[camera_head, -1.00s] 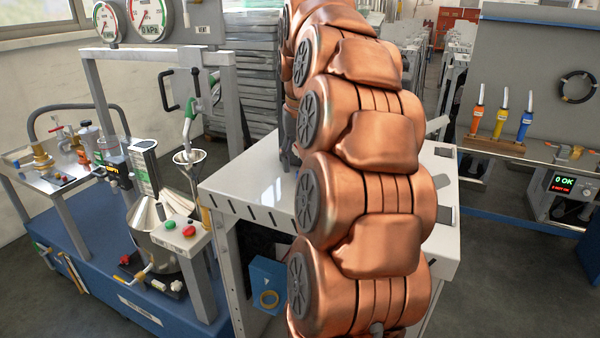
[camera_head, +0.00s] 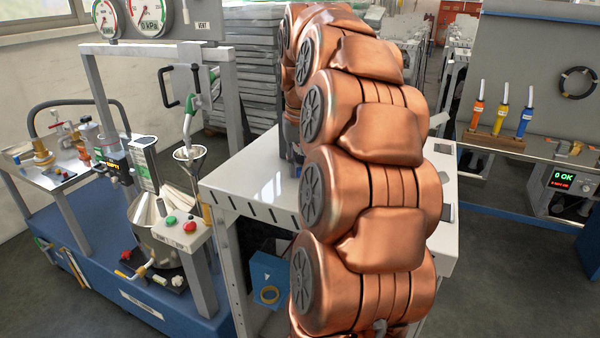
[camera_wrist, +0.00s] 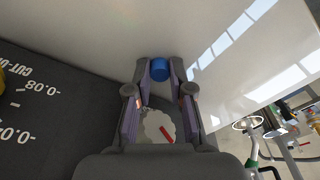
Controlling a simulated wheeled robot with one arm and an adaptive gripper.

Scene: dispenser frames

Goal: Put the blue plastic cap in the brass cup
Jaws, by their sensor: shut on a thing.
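The blue plastic cap (camera_wrist: 160,69) is in the wrist view, between the fingertips of my gripper (camera_wrist: 159,71). The fingers are shut on it, one on each side. A plain white surface lies behind the cap; I cannot tell how far off it is. In the head view my copper-coloured arm hides the gripper and the cap. I cannot make out the brass cup for certain in either view; my arm covers part of the white table (camera_head: 250,180).
In the wrist view a dark panel with white numbers (camera_wrist: 40,110) lies at left. In the head view a blue cart (camera_head: 150,290) with a metal funnel and buttons stands left of the table. A right bench holds several coloured bottles (camera_head: 502,122). Grey floor shows between.

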